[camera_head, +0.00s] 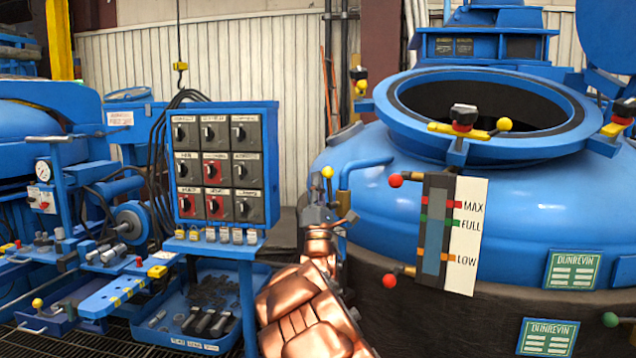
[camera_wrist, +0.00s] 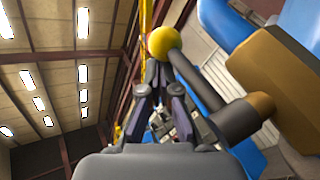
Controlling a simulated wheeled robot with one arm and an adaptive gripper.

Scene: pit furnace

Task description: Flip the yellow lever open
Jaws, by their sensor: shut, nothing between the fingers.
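The yellow lever has a round yellow knob (camera_wrist: 164,41) on a dark rod in the wrist view. The rod slants down to a dark pivot joined to a brown-gold body (camera_wrist: 268,75) at the right. My gripper (camera_wrist: 158,72) is shut and empty, its fingertips close under the knob and left of the rod. I cannot tell whether they touch. In the head view the yellow knob (camera_head: 327,171) shows just above my gripper (camera_head: 326,196), beside the blue furnace. The lever's rod and pivot are mostly hidden there by my gripper and copper-coloured arm.

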